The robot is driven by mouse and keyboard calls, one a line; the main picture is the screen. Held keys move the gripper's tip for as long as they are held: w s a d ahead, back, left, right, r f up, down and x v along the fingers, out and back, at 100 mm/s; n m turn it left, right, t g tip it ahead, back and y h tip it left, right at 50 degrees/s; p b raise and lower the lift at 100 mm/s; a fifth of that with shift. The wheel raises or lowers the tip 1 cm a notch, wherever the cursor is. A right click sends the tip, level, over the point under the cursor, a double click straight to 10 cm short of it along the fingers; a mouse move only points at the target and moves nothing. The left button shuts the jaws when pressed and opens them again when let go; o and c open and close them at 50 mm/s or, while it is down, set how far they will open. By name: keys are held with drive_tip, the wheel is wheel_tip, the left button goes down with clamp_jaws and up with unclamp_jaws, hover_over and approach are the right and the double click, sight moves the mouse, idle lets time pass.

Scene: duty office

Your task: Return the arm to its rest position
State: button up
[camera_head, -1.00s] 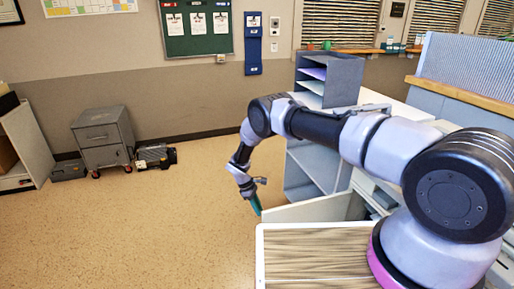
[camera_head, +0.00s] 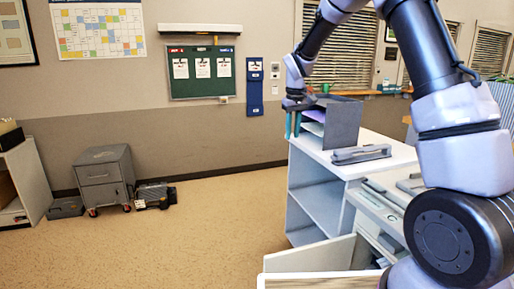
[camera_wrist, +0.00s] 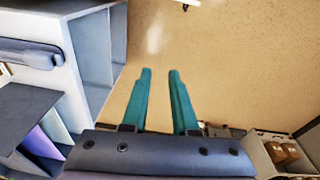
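My gripper (camera_head: 293,124) hangs from my raised arm, fingers down, beside the left side of the grey paper sorter in the head view. Its two teal fingers also show in the wrist view (camera_wrist: 160,74). They are apart, with only floor seen between them, so it is open and empty. My arm reaches up out of the top of the head view, so its upper bend is hidden.
The paper sorter (camera_head: 343,124) and a grey stapler-like tool (camera_head: 361,154) stand on the white-topped cabinet (camera_head: 320,190). An open door or drawer panel (camera_head: 310,258) juts out in front. A small drawer unit (camera_head: 104,178) stands by the wall.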

drive_tip(key=s+d+r+m+t+y, duration=0.1)
drive_tip(key=s+d+r+m, duration=0.1)
drive_tip(key=s+d+r, duration=0.35)
drive_tip(key=s+d+r+m+t, duration=0.1)
drive_tip(key=s+d+r+m, duration=0.1)
drive_tip(key=s+r, duration=0.65)
drive_tip(key=s+d+r+m+t, duration=0.1)
drive_tip(key=s+d+m, duration=0.1)
drive_tip(key=s, duration=0.7)
drive_tip(key=s+d+r+m+t, duration=0.2)
drive_tip(key=s+m, duration=0.1)
drive_tip(key=s, duration=0.6)
drive_tip(key=shift+s+d+r+t+y, duration=0.2)
drive_tip(key=shift+d+t+y, duration=0.1)
drive_tip(key=shift+d+y, duration=0.1)
